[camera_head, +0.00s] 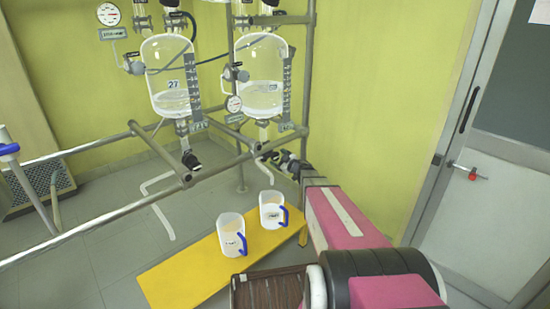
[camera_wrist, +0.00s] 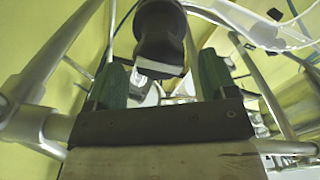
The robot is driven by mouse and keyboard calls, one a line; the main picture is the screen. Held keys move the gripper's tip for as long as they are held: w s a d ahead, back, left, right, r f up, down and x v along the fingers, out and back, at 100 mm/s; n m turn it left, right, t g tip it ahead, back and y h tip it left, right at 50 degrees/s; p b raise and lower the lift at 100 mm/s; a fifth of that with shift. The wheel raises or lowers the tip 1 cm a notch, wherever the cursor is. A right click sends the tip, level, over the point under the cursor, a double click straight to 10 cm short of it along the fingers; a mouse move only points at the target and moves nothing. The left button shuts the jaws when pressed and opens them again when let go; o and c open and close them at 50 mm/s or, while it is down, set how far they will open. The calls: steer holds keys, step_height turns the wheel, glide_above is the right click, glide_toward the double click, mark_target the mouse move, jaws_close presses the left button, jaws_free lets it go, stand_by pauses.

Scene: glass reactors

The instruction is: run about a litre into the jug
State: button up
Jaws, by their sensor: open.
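Two glass reactors hang on the frame: a left one (camera_head: 170,72) marked 27 and a right one (camera_head: 261,65), each with clear liquid low inside. Two white jugs with blue handles stand upright on a yellow board (camera_head: 184,279). The right jug (camera_head: 271,214) is below the right outlet tube (camera_head: 264,172); the left jug (camera_head: 231,241) is nearer me. What is in them is unclear. My gripper (camera_head: 283,160) is at the right reactor's bottom valve. In the wrist view its fingers (camera_wrist: 161,78) are apart, with a black knob (camera_wrist: 160,36) between or just beyond them.
A black valve handle (camera_head: 191,160) is under the left reactor. Metal rails (camera_head: 90,229) cross at the left. A door (camera_head: 499,190) is at the right. Grey floor lies open at left.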

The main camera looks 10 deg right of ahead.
steer(key=v, duration=0.7)
steer(key=shift+s+d, duration=0.1)
steer(key=shift+s, duration=0.05)
steer(key=s+d+f+m+g+h, duration=0.1)
steer(key=s+d+m+g+h, duration=0.15)
steer(key=s+m+h, duration=0.35)
steer(key=s+d+f+m+g+h, duration=0.1)
steer(key=s+f+m+g+h, duration=0.15)
steer(key=m+h, duration=0.4)
steer(key=s+a+f+g+y, duration=0.1)
steer(key=s+a+g, duration=0.3)
steer(key=s, duration=0.5)
steer(key=s+a+f+g+y, duration=0.1)
steer(key=s+a+g, duration=0.4)
steer(key=s, duration=0.5)
steer(key=shift+s+a+g, duration=0.25)
steer(key=shift+g, duration=0.25)
steer(key=shift+y, duration=0.25)
